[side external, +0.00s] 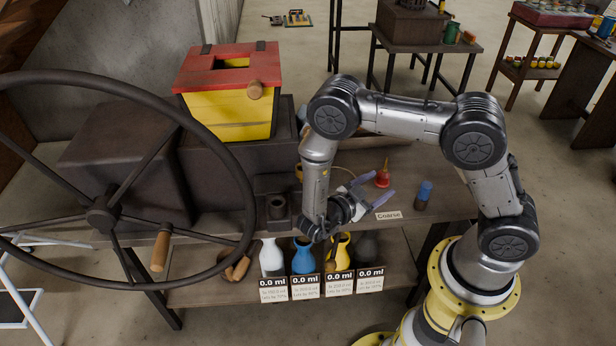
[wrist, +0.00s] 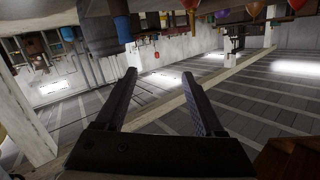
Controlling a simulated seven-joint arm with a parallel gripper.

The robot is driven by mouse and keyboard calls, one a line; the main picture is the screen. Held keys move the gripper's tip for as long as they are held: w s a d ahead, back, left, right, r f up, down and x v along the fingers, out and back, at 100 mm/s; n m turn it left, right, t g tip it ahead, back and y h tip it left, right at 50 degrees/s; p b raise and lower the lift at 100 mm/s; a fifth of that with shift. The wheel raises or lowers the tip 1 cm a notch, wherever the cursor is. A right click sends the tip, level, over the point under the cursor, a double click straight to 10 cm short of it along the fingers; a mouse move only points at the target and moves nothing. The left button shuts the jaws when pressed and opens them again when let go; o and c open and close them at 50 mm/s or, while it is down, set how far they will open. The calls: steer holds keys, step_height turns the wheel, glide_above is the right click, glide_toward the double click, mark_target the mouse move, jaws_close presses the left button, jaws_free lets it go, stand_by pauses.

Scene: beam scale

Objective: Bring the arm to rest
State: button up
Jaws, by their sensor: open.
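My gripper (side external: 374,190) is above the dark workbench (side external: 430,187), left of the "Coarse" label (side external: 388,215) in the side external view. Its two fingers are spread and point to the right, with nothing visible between them. In the wrist view my gripper (wrist: 158,76) shows two dark parallel fingers wide apart.
A yellow box with a red top (side external: 228,115) and a large handwheel (side external: 245,190) are at the left. White, blue, yellow and dark jugs (side external: 302,257) stand on the lower shelf.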

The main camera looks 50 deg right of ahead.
steer(key=w+r+t+y, duration=0.4)
steer(key=w+r+t, duration=0.3)
steer(key=w+r, duration=0.7)
steer(key=w+a+r+n+t+y, duration=0.1)
steer(key=a+r+n+t+y, duration=0.25)
steer(key=r, duration=0.55)
steer(key=w+a+r+n+t+y, duration=0.1)
steer(key=a+r+n+t+y, duration=0.3)
steer(key=r, duration=0.6)
steer(key=s+a+r+n+t+y, duration=0.1)
steer(key=s+a+r+n+y, duration=0.15)
steer(key=s+n, duration=0.3)
steer(key=s+a+r+n+y, duration=0.2)
steer(key=s+a+n+y, duration=0.15)
steer(key=s, duration=0.35)
steer(key=s+d+f+n+g+h, duration=0.1)
steer(key=s+f+n+g, duration=0.5)
steer(key=s+f, duration=0.6)
steer(key=s+g, duration=0.1)
steer(key=s, duration=0.2)
steer(key=shift+d+f+g, duration=0.15)
steer(key=shift+d+g, duration=0.15)
steer(key=shift+g, duration=0.05)
